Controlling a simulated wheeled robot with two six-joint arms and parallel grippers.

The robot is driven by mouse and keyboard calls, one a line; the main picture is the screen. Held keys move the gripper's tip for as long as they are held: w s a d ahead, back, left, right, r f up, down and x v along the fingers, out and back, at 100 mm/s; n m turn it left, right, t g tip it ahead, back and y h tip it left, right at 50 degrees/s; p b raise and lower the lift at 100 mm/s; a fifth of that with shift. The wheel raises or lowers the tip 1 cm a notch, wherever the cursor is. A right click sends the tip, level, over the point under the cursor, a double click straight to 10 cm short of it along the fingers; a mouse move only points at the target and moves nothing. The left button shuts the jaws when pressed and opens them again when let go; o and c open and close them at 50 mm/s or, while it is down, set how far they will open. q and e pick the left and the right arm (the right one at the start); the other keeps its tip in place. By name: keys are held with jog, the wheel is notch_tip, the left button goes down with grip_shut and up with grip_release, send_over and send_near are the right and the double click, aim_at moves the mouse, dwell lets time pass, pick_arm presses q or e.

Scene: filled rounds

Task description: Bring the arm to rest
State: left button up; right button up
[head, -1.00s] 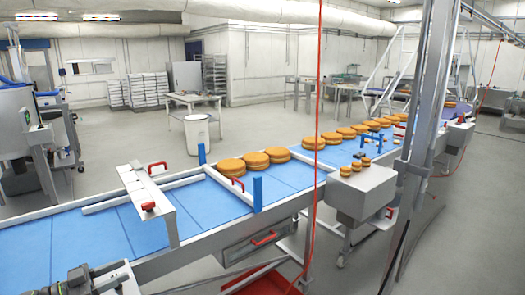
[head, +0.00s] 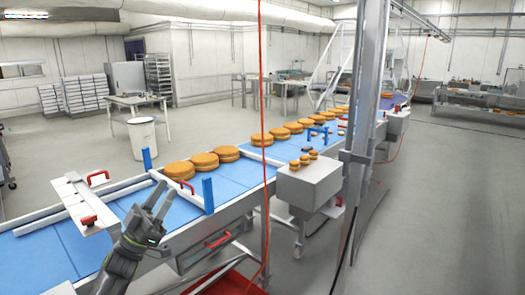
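My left gripper (head: 151,199) shows in the head view at the lower left, in front of the blue conveyor belt (head: 48,254). Its two fingers point up and are spread apart, with nothing seen between them. My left arm comes in from the bottom edge. The gripper covers part of the belt's near side. My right gripper and arm are not in view.
Several round orange cakes (head: 203,164) stand on the belt beyond the gripper. A white crossbar with red handles (head: 88,221) is left of it, and blue posts (head: 208,195) rise nearby. A metal pillar (head: 361,110) stands to the right. Open floor lies beyond.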

pick_arm(q)
jog(key=w+a+f+n+t+y, duration=0.2)
jog(key=w+a+f+n+y, duration=0.7)
jog(key=y, duration=1.2)
jog(key=s+a+f+g+b, duration=0.1)
jog(key=s+a+f+g, duration=0.15)
jog(key=f, duration=0.95)
jog(key=s+a+f+g+y, duration=0.15)
jog(key=s+f, duration=0.25)
jog(key=f, duration=0.8)
jog(key=s+a+f+g+b, duration=0.1)
jog(key=s+f+g, duration=0.25)
jog(key=f, duration=0.95)
jog(key=s+d+f+g+b, duration=0.15)
jog(key=s+f+g, duration=0.35)
jog(key=s+f, duration=1.8)
jog(key=s+d+f+g, duration=0.1)
jog(key=s+f, duration=0.3)
jog(key=s, duration=0.7)
jog(key=s+d+f+n+g+b, duration=0.1)
jog(key=s+d+f+g, duration=0.1)
jog(key=s, duration=0.9)
jog(key=s+d+f+g+b, duration=0.1)
jog(key=s+f+g, duration=0.2)
jog(key=s+f, duration=0.3)
jog(key=s, duration=0.5)
jog(key=shift+d+f+n+h, duration=0.25)
jog(key=shift+n+h, duration=0.05)
jog(key=shift+h, duration=0.05)
jog(key=shift+g, duration=0.25)
